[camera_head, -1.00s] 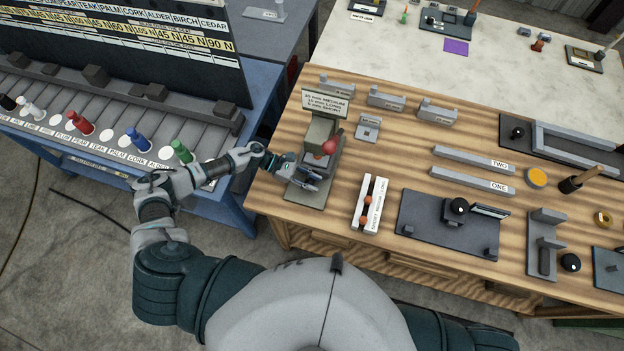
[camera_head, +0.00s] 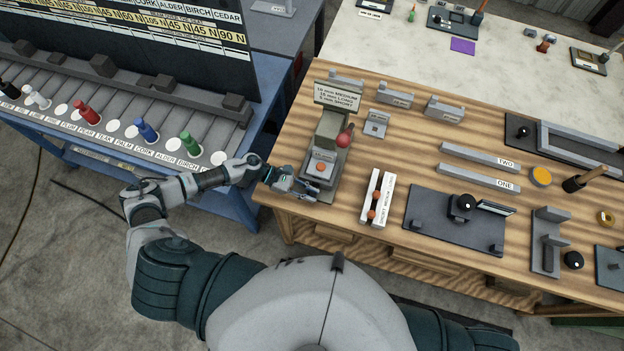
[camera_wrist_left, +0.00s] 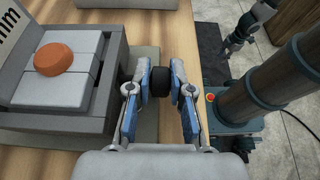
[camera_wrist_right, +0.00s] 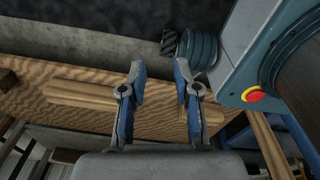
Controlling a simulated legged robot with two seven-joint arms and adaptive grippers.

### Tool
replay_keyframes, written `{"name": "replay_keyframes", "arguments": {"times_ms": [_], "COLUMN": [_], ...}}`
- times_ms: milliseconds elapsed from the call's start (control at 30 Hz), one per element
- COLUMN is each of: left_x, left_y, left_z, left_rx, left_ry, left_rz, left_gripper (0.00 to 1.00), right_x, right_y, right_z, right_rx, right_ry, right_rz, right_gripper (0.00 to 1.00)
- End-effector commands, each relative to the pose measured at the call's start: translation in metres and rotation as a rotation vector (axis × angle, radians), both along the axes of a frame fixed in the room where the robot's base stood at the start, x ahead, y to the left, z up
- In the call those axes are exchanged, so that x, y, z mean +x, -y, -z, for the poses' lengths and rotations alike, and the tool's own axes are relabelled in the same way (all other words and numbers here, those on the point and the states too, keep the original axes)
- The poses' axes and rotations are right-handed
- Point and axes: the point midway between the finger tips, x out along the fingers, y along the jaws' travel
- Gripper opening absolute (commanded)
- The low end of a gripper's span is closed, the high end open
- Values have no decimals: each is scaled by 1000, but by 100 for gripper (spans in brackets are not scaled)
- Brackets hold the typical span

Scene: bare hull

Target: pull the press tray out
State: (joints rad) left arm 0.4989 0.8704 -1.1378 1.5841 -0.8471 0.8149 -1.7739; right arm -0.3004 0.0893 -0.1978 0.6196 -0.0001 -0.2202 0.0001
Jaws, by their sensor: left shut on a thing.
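The press (camera_head: 330,130) stands on the wooden bench, with a red ball handle (camera_head: 345,137) at its right side and a sign above. Its tray (camera_head: 320,172) sits in front of the press body and carries grey blocks with an orange disc. The tray fills the left of the left wrist view (camera_wrist_left: 62,112). My left gripper (camera_head: 308,188) is at the tray's near end. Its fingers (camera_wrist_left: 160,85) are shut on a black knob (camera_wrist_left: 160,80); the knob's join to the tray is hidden. My right gripper (camera_wrist_right: 160,85) is open and empty, away from the press.
A white rack with orange balls (camera_head: 377,198) stands just right of the press. A dark plate with a fixture (camera_head: 455,220) lies farther right. The blue-framed sloped rack (camera_head: 125,110) is at the left. The bench's near edge lies close by my left gripper.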

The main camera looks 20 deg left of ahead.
Motion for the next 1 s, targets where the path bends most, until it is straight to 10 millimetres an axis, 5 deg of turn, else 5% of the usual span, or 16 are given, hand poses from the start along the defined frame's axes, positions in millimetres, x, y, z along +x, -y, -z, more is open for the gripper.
{"name": "replay_keyframes", "arguments": {"times_ms": [100, 300, 567, 600, 633, 1000], "left_x": [-32, -52, -55, -55, -55, -52], "left_y": [5, 7, 8, 8, 9, -1], "left_z": [-2, -3, -3, -3, -3, -2], "left_rx": [-11, -11, -12, -12, -12, -11], "left_ry": [-8, -4, -4, -5, -5, -2], "left_rz": [11, 11, 14, 13, 13, 7], "left_gripper": [0, 0, 0, 23, 30, 31], "right_x": [-3, -2, 4, 4, 3, -1], "right_y": [0, -5, -16, -16, -16, -5], "right_z": [-4, -4, -4, -4, -4, -4], "right_rx": [-1, 6, 19, 19, 19, 6], "right_ry": [-3, -2, 5, 5, 5, -1], "right_rz": [0, 2, 3, 2, 2, -2], "right_gripper": [31, 31, 31, 31, 31, 31]}}
